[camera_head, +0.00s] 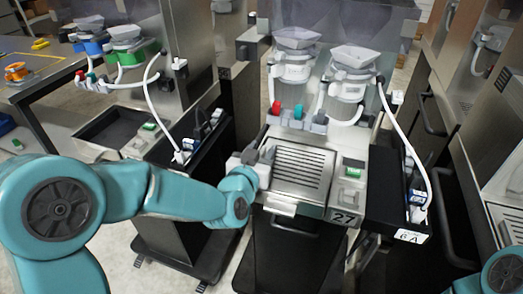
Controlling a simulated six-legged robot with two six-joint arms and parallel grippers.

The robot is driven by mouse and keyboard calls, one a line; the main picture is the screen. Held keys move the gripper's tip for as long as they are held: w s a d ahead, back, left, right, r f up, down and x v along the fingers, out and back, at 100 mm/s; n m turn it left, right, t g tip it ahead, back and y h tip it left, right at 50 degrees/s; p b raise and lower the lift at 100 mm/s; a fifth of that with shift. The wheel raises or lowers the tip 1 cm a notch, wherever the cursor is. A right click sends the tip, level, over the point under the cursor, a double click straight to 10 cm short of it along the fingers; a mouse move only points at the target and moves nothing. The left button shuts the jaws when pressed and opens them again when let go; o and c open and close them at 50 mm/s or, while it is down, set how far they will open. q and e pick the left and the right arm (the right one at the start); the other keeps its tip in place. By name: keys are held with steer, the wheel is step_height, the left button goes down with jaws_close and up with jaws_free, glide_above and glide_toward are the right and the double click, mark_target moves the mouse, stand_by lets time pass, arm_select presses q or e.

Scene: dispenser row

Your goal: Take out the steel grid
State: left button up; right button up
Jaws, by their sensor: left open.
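The steel grid (300,166) is a slotted metal plate lying in the top of the middle dispenser, the one labelled 27. It looks flat in its place. My left gripper (267,163) is at the left edge of the grid, with its arm reaching in from the left. Its jaws are open and appear empty; whether a finger touches the grid's edge I cannot tell. My right arm shows only as a teal joint in the bottom right corner, and its gripper is outside the view.
Two clear hoppers (294,68) with red and teal valve parts stand behind the grid. A panel with a green display (352,173) is right of it. Black side bins (398,185) with a white hose flank the dispenser. Similar dispensers stand left and right.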

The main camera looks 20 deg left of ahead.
arm_select(q)
jaws_close()
steer(key=shift+r, duration=0.2)
steer(key=shift+r+p, duration=0.6)
steer(key=shift+r, duration=0.3)
